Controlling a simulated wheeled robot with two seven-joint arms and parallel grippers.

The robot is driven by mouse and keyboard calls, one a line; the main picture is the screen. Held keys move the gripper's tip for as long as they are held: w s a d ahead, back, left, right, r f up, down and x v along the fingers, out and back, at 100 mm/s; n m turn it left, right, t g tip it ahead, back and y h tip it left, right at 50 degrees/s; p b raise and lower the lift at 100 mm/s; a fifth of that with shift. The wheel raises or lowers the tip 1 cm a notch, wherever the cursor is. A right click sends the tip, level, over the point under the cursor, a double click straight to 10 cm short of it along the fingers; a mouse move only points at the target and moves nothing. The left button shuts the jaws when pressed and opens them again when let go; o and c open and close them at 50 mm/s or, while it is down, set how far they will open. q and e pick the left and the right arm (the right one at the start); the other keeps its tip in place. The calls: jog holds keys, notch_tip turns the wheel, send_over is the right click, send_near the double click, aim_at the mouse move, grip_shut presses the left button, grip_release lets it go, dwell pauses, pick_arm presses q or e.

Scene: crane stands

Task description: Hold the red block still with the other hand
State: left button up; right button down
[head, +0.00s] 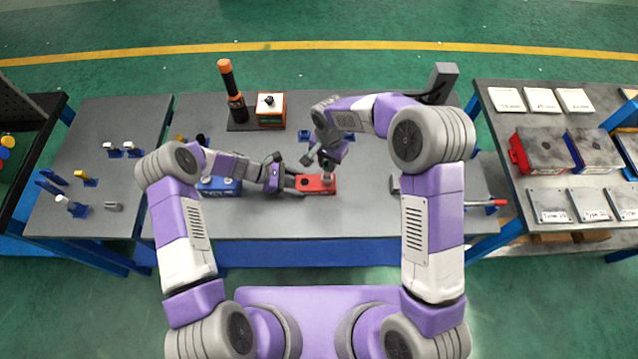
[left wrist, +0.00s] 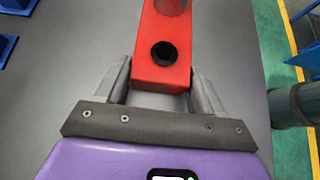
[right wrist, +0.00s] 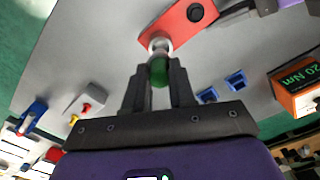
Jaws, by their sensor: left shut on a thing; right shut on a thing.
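The red block (head: 322,187) lies on the grey middle table, with a dark round hole in its top that shows in the left wrist view. My left gripper (head: 297,184) is shut on the near end of the red block (left wrist: 150,72), one finger on each side. My right gripper (head: 328,164) is above the block's other end, shut on a small part with a green band and a silvery end (right wrist: 159,70). That silvery end meets the block's top at its end; how deep it sits is hidden. The right wrist view shows the block (right wrist: 175,25) beyond the part.
A blue block (head: 222,187) lies left of my left gripper. An orange box (head: 271,120) and an orange-handled tool (head: 230,85) stand at the back. Small blue holders (right wrist: 207,95) sit near the right gripper. Side tables flank the grey table, whose front strip is clear.

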jog(key=shift+r, duration=0.55)
pick_arm(q)
jog(key=o, duration=1.3)
jog(key=shift+o, duration=0.2)
jog(key=shift+a, duration=0.1)
jog(key=v, duration=1.2)
jog(key=shift+r, duration=0.1)
pick_arm(e)
jog(key=shift+r, duration=0.1)
